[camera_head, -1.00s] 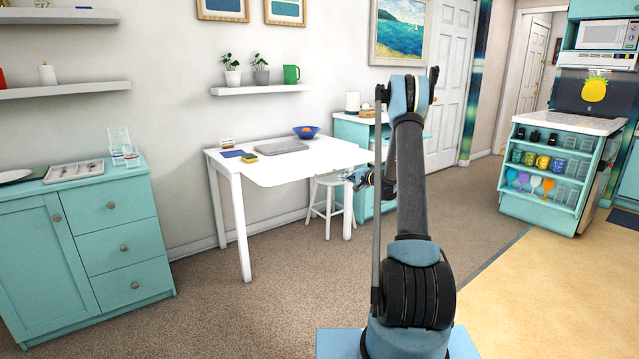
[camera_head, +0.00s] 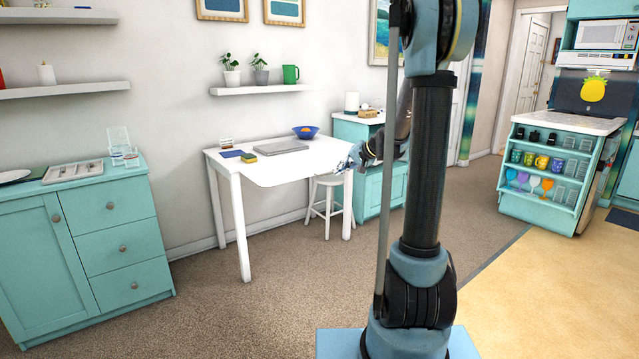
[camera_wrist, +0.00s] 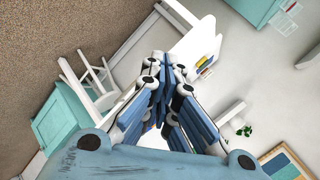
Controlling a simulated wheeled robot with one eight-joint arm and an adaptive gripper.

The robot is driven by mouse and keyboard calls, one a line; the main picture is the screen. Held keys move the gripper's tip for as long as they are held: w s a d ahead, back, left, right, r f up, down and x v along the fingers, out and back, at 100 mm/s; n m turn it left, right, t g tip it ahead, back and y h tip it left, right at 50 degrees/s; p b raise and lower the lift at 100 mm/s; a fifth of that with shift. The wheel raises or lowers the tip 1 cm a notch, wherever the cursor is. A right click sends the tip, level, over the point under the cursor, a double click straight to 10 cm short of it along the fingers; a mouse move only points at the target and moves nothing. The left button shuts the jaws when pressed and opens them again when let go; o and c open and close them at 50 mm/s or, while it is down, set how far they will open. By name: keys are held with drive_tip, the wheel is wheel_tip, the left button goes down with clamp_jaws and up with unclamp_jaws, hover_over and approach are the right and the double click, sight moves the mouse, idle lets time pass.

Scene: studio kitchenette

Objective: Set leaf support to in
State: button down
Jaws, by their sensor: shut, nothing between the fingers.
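The white table (camera_head: 268,170) stands against the wall left of my arm, with two front legs showing and its leaf top level. I cannot make out the leaf support under the top in either view. My gripper (camera_head: 352,160) is at the right end of the table in the head view, and I cannot tell whether it touches the edge. In the wrist view my gripper (camera_wrist: 168,68) is shut and empty, its fingers together, with part of the white tabletop (camera_wrist: 200,42) beyond them.
A white stool (camera_head: 328,203) stands beneath the table's right end. A teal cabinet (camera_head: 378,195) stands behind my forearm. A teal dresser (camera_head: 120,240) is at left; carpet in front is clear.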

drive_tip(key=s+d+f+n+g+h, duration=0.1)
drive_tip(key=s+d+f+h, duration=0.1)
drive_tip(key=s, duration=1.3)
drive_tip(key=s+d+f+n+g+h, duration=0.1)
drive_tip(key=s+d+f, duration=0.4)
drive_tip(key=s, duration=1)
drive_tip(key=s+d+f+n+g+h, duration=0.1)
drive_tip(key=s+d+f+g+h, duration=0.1)
drive_tip(key=s, duration=1.3)
drive_tip(key=d+f+h, duration=0.1)
drive_tip(key=f+h, duration=0.1)
drive_tip(key=h, duration=0.1)
drive_tip(key=shift+s+d+g, duration=0.15)
drive_tip(key=shift+d+g, duration=0.1)
drive_tip(key=shift+g, duration=0.15)
drive_tip(key=shift+w+f, duration=0.15)
drive_tip(key=shift+w, duration=0.35)
drive_tip(key=shift+s, duration=0.1)
